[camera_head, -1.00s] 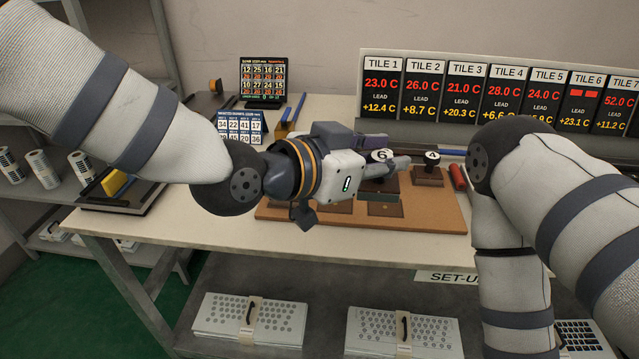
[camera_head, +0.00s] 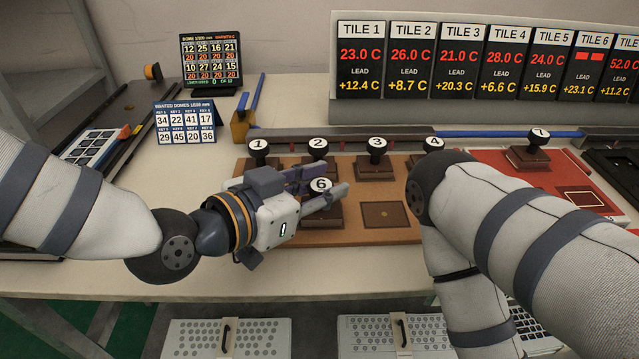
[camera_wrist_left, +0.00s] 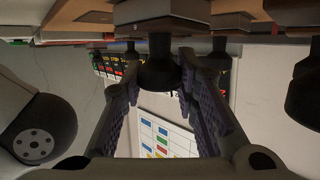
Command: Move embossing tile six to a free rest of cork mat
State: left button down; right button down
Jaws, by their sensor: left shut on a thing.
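Embossing tile six (camera_head: 322,214) is a dark brown block with a black knob and a white cap marked 6. My left gripper (camera_head: 327,193) is shut on its knob from the left. The tile is over the front middle of the cork mat (camera_head: 350,236); I cannot tell whether it touches. An empty dark rest (camera_head: 382,215) lies to its right. In the left wrist view, a dark knob (camera_wrist_left: 158,70) shows between the fingers, below a block. My right gripper is out of view; only my right arm shows.
Tiles one (camera_head: 259,151), two (camera_head: 317,150), three (camera_head: 376,155) and four (camera_head: 434,143) stand along the back. My right arm partly hides the mat's right end. Tile seven (camera_head: 537,140) stands on a red mat (camera_head: 490,162). Readout panels (camera_head: 430,70) line the back.

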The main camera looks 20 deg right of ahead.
pick_arm(q)
jog(key=shift+w+f, duration=0.15)
jog(key=c, duration=1.2)
grip_release()
jog(key=shift+c, duration=0.2)
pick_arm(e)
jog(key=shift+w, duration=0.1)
pick_arm(q)
jog(key=shift+a+r, duration=0.3)
jog(key=shift+r, duration=0.05)
jog(key=p+v, duration=0.1)
jog(key=v, duration=1)
jog(key=shift+s, duration=0.3)
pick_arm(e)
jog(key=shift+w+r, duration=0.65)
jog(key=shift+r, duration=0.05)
pick_arm(q)
jog(key=shift+a, duration=0.15)
